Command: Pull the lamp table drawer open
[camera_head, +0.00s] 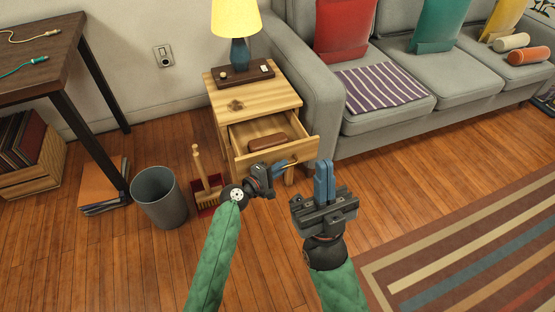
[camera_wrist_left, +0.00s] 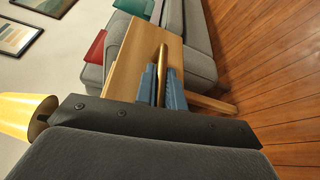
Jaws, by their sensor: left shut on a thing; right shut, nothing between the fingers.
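The wooden lamp table (camera_head: 270,91) stands against the sofa's left arm. Its drawer (camera_head: 309,149) is pulled out, with its inside showing and a brown case (camera_head: 268,142) lying in it. My left gripper (camera_head: 284,164) is at the drawer front, shut on the drawer's handle. In the left wrist view the brass-coloured handle (camera_wrist_left: 162,62) stands between the blue fingers (camera_wrist_left: 161,86), against the wooden drawer front (camera_wrist_left: 136,62). My right gripper (camera_head: 324,181) is shut and empty, to the right of the drawer and apart from it.
A lamp (camera_head: 237,32) stands on a dark tray (camera_head: 226,80) on the table top. A grey bin (camera_head: 159,198) and a brush (camera_head: 202,171) with a red dustpan stand left of the table. The sofa (camera_head: 400,92) is close on the right. A striped rug (camera_head: 470,262) lies at lower right.

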